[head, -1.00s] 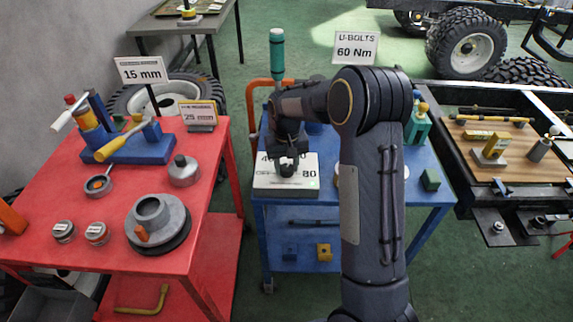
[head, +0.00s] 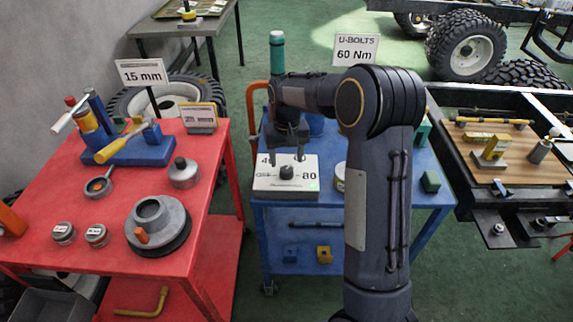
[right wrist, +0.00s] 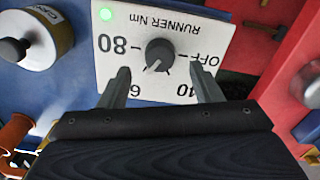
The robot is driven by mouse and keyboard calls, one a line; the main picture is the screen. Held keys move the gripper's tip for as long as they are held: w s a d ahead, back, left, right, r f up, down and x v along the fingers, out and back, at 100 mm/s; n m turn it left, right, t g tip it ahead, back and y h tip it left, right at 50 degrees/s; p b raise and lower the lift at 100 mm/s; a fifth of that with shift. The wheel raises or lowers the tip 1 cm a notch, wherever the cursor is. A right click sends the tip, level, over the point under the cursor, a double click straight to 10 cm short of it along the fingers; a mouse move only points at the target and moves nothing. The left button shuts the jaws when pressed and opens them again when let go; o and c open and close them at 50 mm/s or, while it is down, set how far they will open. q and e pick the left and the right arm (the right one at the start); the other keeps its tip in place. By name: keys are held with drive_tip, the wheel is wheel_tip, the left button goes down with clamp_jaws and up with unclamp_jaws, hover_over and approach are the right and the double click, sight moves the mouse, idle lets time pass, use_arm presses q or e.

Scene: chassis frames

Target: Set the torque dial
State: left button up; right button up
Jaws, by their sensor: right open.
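The white dial box (head: 262,185) sits on the front of the blue cart, with a dark round knob (head: 287,172) on top. In the right wrist view, the knob (right wrist: 160,54) is ringed by OFF, 40, 60 and 80 markings, upside down. Its pale pointer mark is turned toward the partly hidden 60. A green light (right wrist: 106,14) glows at the box's corner. My right gripper (head: 286,157) is open and empty above the knob. In the wrist view its fingers (right wrist: 160,82) are apart, clear of the knob. My left gripper is not in view.
A sign (head: 356,48) behind reads U-BOLTS 60 Nm. A round labelled container (right wrist: 40,36) is beside the box. A red cart (head: 110,225) with tools and tins is at left; a chassis tray (head: 515,165) is at right.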

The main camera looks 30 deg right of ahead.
sight(287, 169)
drive_tip(key=shift+r, duration=1.8)
